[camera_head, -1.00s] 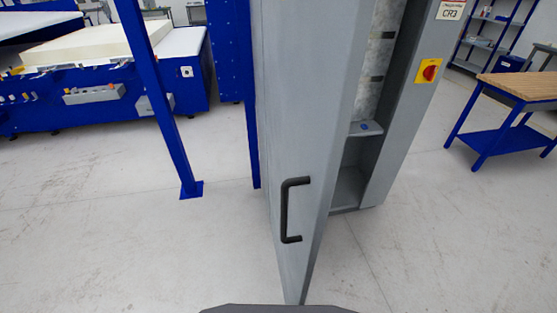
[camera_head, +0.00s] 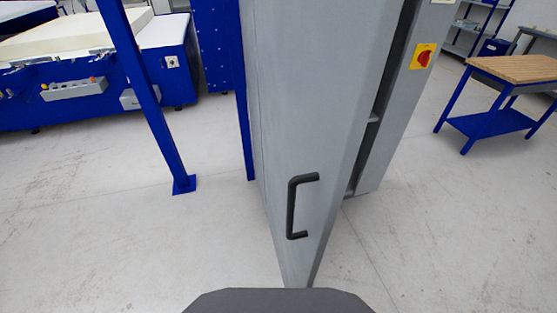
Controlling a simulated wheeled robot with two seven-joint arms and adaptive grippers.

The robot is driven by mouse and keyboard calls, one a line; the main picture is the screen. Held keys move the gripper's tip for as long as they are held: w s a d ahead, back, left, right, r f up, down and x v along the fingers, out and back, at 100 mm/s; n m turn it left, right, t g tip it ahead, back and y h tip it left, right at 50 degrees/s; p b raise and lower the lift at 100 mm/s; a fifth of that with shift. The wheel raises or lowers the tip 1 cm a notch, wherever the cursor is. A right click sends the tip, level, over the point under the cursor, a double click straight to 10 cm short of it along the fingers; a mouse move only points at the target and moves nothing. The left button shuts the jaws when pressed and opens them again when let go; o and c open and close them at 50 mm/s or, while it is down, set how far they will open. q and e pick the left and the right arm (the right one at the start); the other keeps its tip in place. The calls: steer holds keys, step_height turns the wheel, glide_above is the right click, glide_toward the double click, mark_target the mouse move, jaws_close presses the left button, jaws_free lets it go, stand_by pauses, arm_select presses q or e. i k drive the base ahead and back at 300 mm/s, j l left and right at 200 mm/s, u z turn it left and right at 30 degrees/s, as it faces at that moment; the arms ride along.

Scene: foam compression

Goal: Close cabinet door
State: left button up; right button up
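A tall grey cabinet (camera_head: 405,110) stands right of the middle, with a red and yellow switch (camera_head: 423,57) on its front edge. Its grey door (camera_head: 285,130) stands open toward me, with the bottom corner near the lower middle of the view. A black bar handle (camera_head: 300,206) is on the door's face. A narrow dark gap shows between the door and the cabinet, and most of the inside is hidden. Neither of my grippers is in view. A dark grey part of my own body is at the bottom edge.
A blue post (camera_head: 150,100) stands on the floor to the left. Behind it is a blue machine (camera_head: 100,93) with a pale foam block (camera_head: 75,38). A wooden-topped workbench (camera_head: 510,68) is at the right. The floor (camera_head: 110,230) on both sides of the door is clear.

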mark_target(321, 64)
steer(key=k+j, duration=0.15)
steer(key=k, duration=0.3)
steer(key=k+j+z, duration=0.1)
steer(key=k, duration=0.3)
steer(key=k+j, duration=0.15)
steer(key=k, duration=0.3)
